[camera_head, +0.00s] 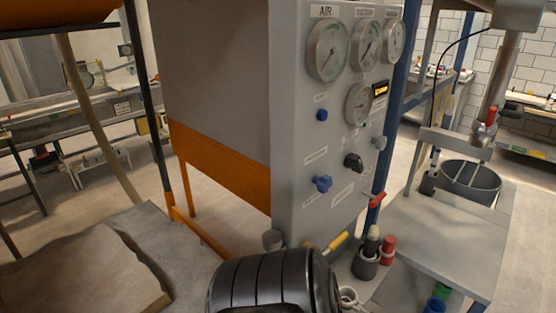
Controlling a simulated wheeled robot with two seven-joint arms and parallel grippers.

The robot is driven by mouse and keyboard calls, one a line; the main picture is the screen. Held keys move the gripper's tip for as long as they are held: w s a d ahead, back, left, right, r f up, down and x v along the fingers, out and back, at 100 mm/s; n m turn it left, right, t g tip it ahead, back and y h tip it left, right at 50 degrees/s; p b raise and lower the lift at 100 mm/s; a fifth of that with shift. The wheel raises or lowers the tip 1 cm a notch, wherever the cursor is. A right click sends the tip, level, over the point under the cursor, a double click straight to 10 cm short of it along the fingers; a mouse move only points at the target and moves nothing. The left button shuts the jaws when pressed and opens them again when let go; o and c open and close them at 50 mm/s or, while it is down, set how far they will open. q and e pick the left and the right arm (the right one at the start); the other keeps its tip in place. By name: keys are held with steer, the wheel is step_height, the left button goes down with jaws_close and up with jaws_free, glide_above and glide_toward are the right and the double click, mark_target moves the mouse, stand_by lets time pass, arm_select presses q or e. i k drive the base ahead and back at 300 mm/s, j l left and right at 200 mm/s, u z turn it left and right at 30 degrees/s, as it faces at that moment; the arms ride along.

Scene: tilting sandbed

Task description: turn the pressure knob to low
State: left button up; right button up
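A grey control panel (299,156) stands in the middle of the view. On its front are a small blue knob (321,115), a blue lobed knob (322,183), a black knob (353,162) and a grey knob (379,143). The labels beside them are too small to read, so I cannot tell which is the pressure knob or its setting. Round gauges (328,50) sit above the knobs, one under the word AIR. Neither of my grippers is in view.
A red-handled lever (377,200) sticks out low on the panel. A grey table (450,235) with a dark round bucket (470,181) stands right. A stone slab (85,275) lies left.

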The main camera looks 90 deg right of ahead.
mark_target(324, 183)
steer(key=z, duration=3.15)
